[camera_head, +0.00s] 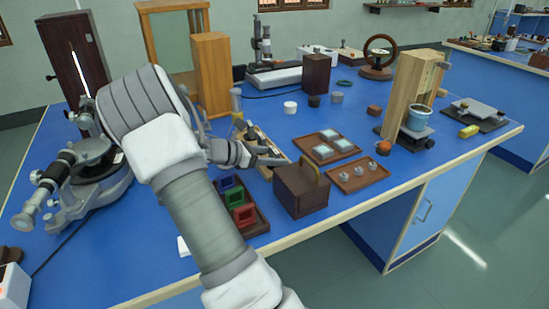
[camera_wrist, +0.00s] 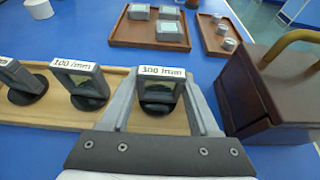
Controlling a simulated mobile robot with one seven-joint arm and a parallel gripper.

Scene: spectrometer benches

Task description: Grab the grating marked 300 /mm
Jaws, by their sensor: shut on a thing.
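The grating marked 300 /mm (camera_wrist: 160,88) stands at the right end of a wooden rack in the wrist view, a grey frame with a white label on a dark round base. My gripper (camera_wrist: 162,100) is shut on it, one finger at each side of the frame. The grating marked 100 /mm (camera_wrist: 80,82) stands to its left, and another grating (camera_wrist: 18,82) is at the left edge, its label cut off. The wooden rack (camera_wrist: 60,118) lies beneath them. In the head view my gripper (camera_head: 268,158) is over the rack, and the held grating is too small to make out.
A dark wooden box (camera_head: 300,190) with a brass handle stands close on the right of my gripper. Trays (camera_head: 327,147) with small blocks lie behind it. A tray with coloured frames (camera_head: 238,203) is in front. A spectrometer (camera_head: 85,175) stands at the left.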

